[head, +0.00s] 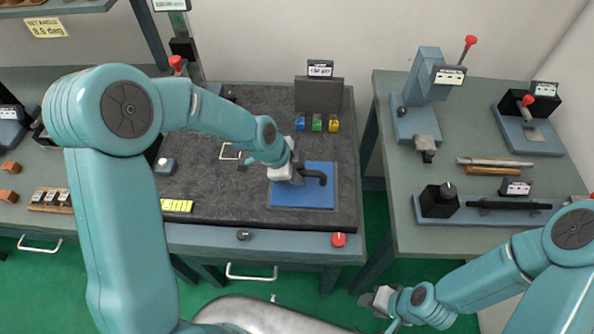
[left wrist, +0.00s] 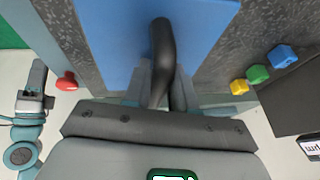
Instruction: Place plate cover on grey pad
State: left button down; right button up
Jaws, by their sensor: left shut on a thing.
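The plate cover, a flat blue plate (head: 303,196) with a bent black handle (head: 316,175), is at the front right of the dark speckled worktop. A thin grey border shows around it; I cannot tell whether this is the grey pad or whether the plate touches it. My left gripper (head: 298,177) is shut on the black handle, which stands between its fingers in the left wrist view (left wrist: 160,88). The blue plate also fills the upper middle there (left wrist: 110,35). My right gripper (head: 380,299) is low, in front of the right bench; its jaw state is unclear.
Blue, green and yellow blocks (head: 317,123) stand behind the plate before a dark upright panel (head: 318,95). A white square outline (head: 230,152) lies to the left. A red knob (head: 338,240) is on the front edge. The right bench (head: 400,165) holds several fixtures.

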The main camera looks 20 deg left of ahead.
pick_arm(q)
jog(key=shift+d+f, duration=0.1)
jog(key=c, duration=0.9)
grip_release()
jog(key=shift+r, duration=0.3)
jog(key=b+v, duration=0.1)
jog(key=v, duration=1.1)
jog(key=shift+s+f, duration=0.1)
